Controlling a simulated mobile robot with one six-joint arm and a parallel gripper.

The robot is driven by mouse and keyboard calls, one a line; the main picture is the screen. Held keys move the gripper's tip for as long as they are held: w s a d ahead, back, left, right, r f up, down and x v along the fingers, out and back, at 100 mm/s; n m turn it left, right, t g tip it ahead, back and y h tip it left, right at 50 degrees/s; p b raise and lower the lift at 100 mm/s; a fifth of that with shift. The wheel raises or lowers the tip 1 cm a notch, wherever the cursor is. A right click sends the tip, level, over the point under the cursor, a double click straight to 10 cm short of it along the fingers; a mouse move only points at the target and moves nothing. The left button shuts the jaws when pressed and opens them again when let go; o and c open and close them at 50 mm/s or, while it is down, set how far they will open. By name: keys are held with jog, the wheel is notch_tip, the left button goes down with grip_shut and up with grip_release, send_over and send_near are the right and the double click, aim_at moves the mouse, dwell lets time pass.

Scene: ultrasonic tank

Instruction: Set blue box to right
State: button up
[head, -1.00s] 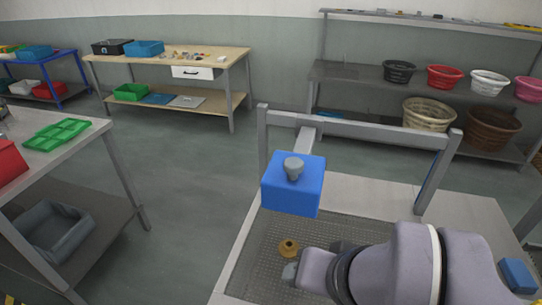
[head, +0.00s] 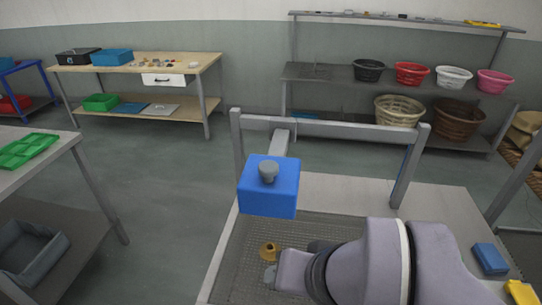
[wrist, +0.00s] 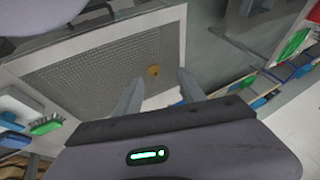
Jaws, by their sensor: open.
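A blue box (head: 268,190) with a grey knob (head: 268,171) on its top face shows in the middle of the head view. It sits at the end of a grey bar that reaches out from a grey frame (head: 330,129) over the tank. My gripper (wrist: 160,88) is open and empty in the wrist view, its two grey fingers apart. In the head view my arm is below and to the right of the blue box, apart from it. The fingers are partly hidden there by my own wrist. The blue box is not clearly seen in the wrist view.
A small brass piece (head: 269,251) lies on the tank's mesh floor (head: 235,262). A smaller blue block (head: 490,258) and a yellow item (head: 521,292) are at the right edge. A side table with a green tray (head: 27,150) stands at left. Open floor lies between.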

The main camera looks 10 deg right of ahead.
jog(key=shift+o, duration=1.3)
jog(key=shift+r, duration=0.15)
jog(key=w+r+m+p, duration=0.1)
jog(key=w+r+p, duration=0.1)
jog(key=r+p, duration=0.2)
jog(key=w+r+g+p, duration=0.1)
jog(key=w+r+p, duration=0.1)
jog(key=r+p, duration=0.3)
jog(key=w+r+m+p, duration=0.1)
jog(key=w+r+p, duration=0.1)
jog(key=r+p, duration=0.2)
jog(key=shift+w+d+r+m+g+p, duration=0.2)
jog(key=shift+d+r+m+g+p, duration=0.15)
jog(key=shift+r, duration=0.2)
notch_tip(320, 180, up, 10)
jog(key=f+m+g+h+p, duration=0.15)
jog(key=m+g+p, duration=0.4)
jog(key=p, duration=1.45)
send_over(268, 165)
jog(key=r+m+t, duration=0.1)
jog(key=shift+h, duration=0.25)
notch_tip(268, 165, down, 17)
grip_shut()
